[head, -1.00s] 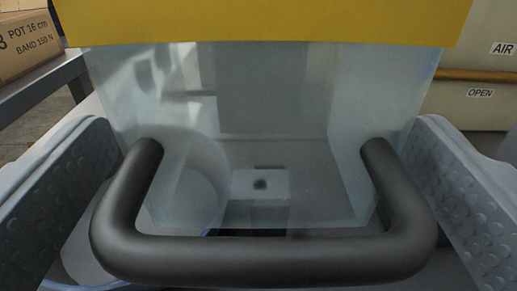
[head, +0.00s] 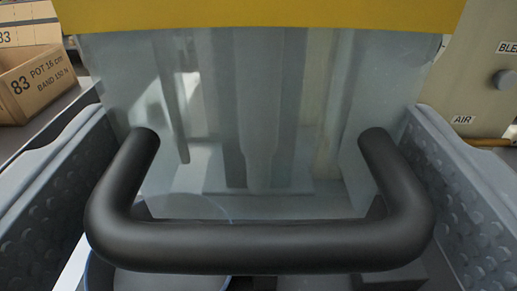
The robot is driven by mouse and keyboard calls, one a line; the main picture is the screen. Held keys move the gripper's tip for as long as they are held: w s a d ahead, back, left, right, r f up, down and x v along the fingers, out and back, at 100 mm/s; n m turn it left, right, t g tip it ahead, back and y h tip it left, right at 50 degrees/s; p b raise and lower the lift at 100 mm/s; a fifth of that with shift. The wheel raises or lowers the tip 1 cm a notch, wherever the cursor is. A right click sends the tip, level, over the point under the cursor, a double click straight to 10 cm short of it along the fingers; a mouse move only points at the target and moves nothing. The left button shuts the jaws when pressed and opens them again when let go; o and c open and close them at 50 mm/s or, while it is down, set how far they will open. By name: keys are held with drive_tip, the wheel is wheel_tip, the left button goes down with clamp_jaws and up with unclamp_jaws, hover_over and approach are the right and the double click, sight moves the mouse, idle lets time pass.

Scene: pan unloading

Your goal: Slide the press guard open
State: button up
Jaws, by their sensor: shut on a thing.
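The press guard (head: 330,120) is a clear panel with a yellow band (head: 260,14) along its top. A thick black U-shaped handle (head: 260,247) is fixed to its front. My gripper (head: 258,205) has one grey padded finger at the left and one at the right, and it is shut on the handle across its width. Through the panel I see blurred upright machine parts, among them a grey column with a narrower lower end. Below the handle a round, pan-like rim shows only in part.
A cardboard box (head: 38,85) marked "POT 16 cm" stands on a grey surface at the left. At the right is a beige panel (head: 480,75) with a knob (head: 505,79) and an "AIR" label (head: 463,120).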

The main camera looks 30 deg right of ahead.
drive_tip(key=shift+a, duration=0.1)
drive_tip(key=o, duration=1.2)
drive_tip(key=shift+f, duration=0.1)
drive_tip(key=shift+c, duration=0.2)
drive_tip(key=v, duration=1.3)
drive_tip(key=shift+s+a+p, duration=0.25)
drive_tip(key=shift+p, duration=0.15)
